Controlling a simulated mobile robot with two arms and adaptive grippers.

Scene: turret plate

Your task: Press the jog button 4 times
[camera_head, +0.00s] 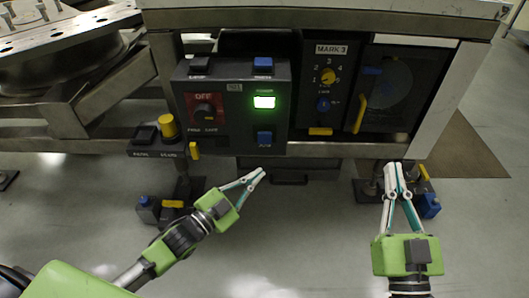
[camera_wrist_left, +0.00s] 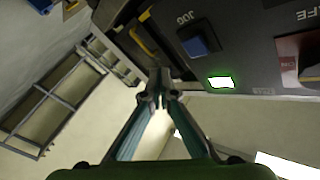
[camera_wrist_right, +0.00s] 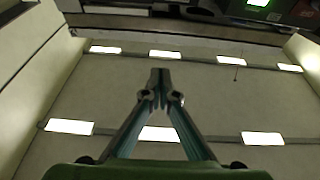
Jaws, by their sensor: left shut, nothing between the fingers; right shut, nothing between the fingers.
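The jog button (camera_head: 264,137) is a blue square button on the dark control box (camera_head: 230,142), below the lit green indicator (camera_head: 264,102). In the left wrist view the jog button (camera_wrist_left: 195,46) shows beside its JOG label, up and to the right of the fingertips. My left gripper (camera_head: 260,174) is shut and empty, a little below the jog button and apart from it. Its fingertips show in the left wrist view (camera_wrist_left: 160,78). My right gripper (camera_head: 393,166) is shut and empty, in front of the lower right of the bench.
A red OFF switch (camera_head: 204,110) and another blue button (camera_head: 263,65) are on the same box. A yellow knob (camera_head: 168,126) stands at its left. The MARK 3 panel (camera_head: 330,85) and a yellow handle (camera_head: 360,113) are at right.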

